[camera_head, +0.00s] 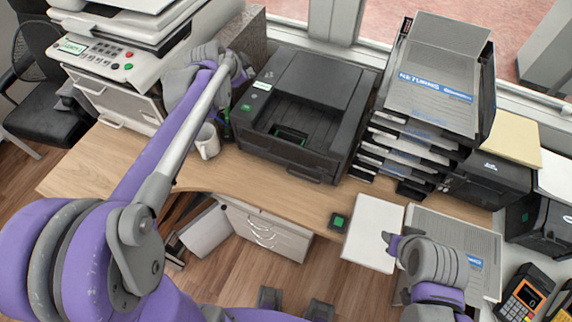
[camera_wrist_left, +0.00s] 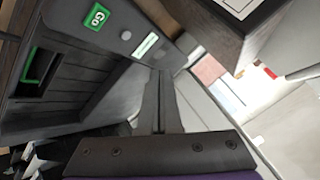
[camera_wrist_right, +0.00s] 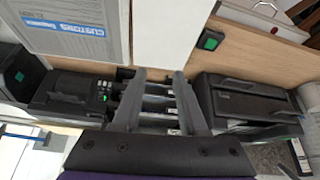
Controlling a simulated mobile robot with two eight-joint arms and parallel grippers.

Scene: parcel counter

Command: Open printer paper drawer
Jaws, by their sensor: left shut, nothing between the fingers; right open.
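The black printer (camera_head: 310,100) stands on the wooden counter, with the paper drawer (camera_head: 292,158) low in its front and a handle lip (camera_head: 305,175) below. The drawer front looks flush with the body. My left gripper (camera_head: 228,135) is at the printer's left side, near a white mug; its fingers (camera_wrist_left: 160,100) are shut and empty in the left wrist view, beside the printer's panel with the green Go button (camera_wrist_left: 97,16). Whether they touch the printer cannot be told. My right gripper (camera_head: 388,247) is open and empty over the white sheet; its fingers (camera_wrist_right: 160,75) show apart.
A white mug (camera_head: 207,141) stands left of the printer. Stacked trays (camera_head: 410,140) stand close on its right. A small green-button box (camera_head: 339,222) and a white sheet (camera_head: 374,232) lie near the front edge. The counter before the printer (camera_head: 260,190) is clear.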

